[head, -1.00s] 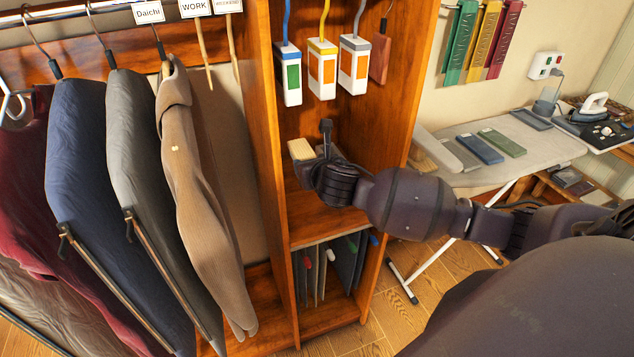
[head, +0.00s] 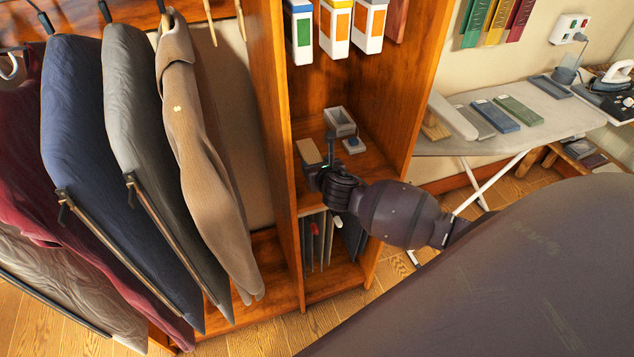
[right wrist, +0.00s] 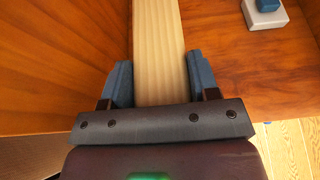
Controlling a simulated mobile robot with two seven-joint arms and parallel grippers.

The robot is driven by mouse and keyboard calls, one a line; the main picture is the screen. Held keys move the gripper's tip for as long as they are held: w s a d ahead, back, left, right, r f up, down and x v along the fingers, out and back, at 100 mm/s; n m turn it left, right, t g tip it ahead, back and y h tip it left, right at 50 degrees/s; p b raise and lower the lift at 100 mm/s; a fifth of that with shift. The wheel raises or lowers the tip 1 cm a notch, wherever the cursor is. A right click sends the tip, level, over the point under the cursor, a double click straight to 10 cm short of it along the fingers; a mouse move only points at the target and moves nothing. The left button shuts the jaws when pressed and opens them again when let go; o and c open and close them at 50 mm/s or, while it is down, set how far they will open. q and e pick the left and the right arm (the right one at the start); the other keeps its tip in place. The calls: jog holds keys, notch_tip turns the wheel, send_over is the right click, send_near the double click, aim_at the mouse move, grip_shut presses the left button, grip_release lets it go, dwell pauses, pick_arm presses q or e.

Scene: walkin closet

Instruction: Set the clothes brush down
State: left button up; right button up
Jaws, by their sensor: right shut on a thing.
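The clothes brush shows as a pale wooden block (head: 308,151) in the head view, at the left side of the cubby shelf (head: 375,168). My right gripper (head: 318,167) is at its near end. In the right wrist view the pale wood (right wrist: 157,40) runs away between the two blue fingers of the right gripper (right wrist: 158,84), which is shut on it. The bristles are hidden, and I cannot tell whether the brush touches the shelf. My left gripper is out of view.
A grey open box (head: 340,121) and a small grey block with a blue top (head: 353,146) stand on the shelf, right of the brush. Hanging clothes (head: 190,130) are left of the cubby wall. White-and-coloured boxes (head: 336,25) hang above.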

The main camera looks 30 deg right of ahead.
jog(key=shift+f+b, duration=0.6)
jog(key=shift+f, duration=2.3)
jog(key=o, duration=1)
jog(key=shift+f, duration=0.1)
